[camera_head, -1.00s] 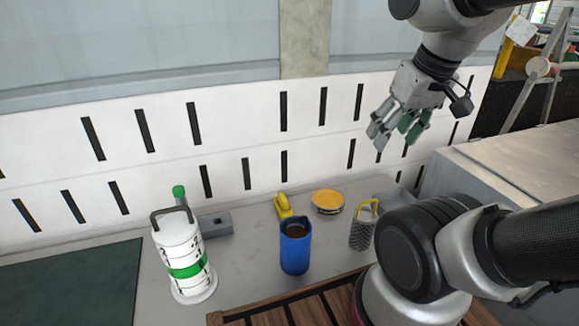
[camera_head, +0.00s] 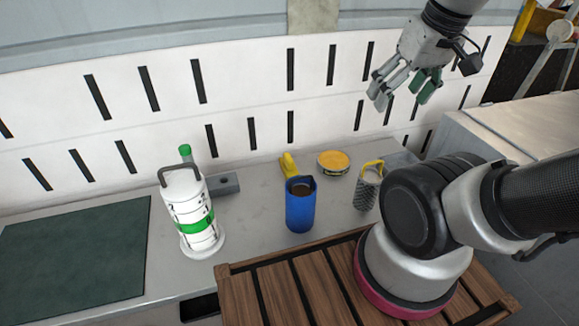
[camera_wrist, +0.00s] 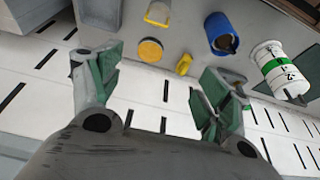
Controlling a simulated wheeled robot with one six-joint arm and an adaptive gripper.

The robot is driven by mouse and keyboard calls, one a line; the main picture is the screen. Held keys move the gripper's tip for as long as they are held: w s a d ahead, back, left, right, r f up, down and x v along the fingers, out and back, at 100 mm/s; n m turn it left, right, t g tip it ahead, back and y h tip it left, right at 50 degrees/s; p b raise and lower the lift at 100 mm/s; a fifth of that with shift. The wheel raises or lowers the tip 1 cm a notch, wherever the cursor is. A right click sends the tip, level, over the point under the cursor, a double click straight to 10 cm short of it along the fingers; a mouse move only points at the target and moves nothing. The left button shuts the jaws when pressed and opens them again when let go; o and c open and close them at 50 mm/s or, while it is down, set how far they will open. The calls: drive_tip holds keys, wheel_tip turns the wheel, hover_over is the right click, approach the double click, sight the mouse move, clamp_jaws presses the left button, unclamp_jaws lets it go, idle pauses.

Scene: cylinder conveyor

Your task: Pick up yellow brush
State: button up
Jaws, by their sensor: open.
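The yellow brush (camera_head: 287,164) lies on the grey counter behind the blue cup, which hides part of it in the head view. In the wrist view, the yellow brush (camera_wrist: 184,64) shows between the two fingers, beside the blue cup. My gripper (camera_head: 402,98) is open and empty. It hangs high above the counter, to the right of the brush and in front of the slotted white wall. In the wrist view, its green-padded fingers (camera_wrist: 156,85) are spread wide apart. Nothing is between them at close range.
A blue cup (camera_head: 300,212) stands just in front of the brush. A round yellow tin (camera_head: 333,162) and a grater with a yellow handle (camera_head: 368,188) stand to its right. A white-green canister (camera_head: 189,215) and grey block (camera_head: 224,184) are left. A dark green mat (camera_head: 72,250) lies far left.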

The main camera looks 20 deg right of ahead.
drive_tip(key=w+a+f+n+g, duration=0.3)
drive_tip(key=w+a+f+g, duration=0.15)
drive_tip(key=w+f, duration=0.35)
drive_tip(key=n, duration=1.3)
hover_over(289, 157)
drive_tip(key=f, duration=0.9)
drive_tip(key=s+f, duration=0.1)
drive_tip(key=f, duration=0.4)
drive_tip(key=shift+w+a+f+n+t, duration=0.15)
drive_tip(key=shift+w+n+t, duration=0.25)
drive_tip(key=shift+n, duration=0.4)
drive_tip(key=f, duration=0.7)
drive_tip(key=shift+w+f, duration=0.2)
drive_tip(key=shift+f, duration=0.1)
drive_tip(key=c, duration=1.2)
drive_tip(key=shift+c, duration=0.2)
wheel_tip(289, 157, up, 10)
drive_tip(key=shift+r, duration=0.1)
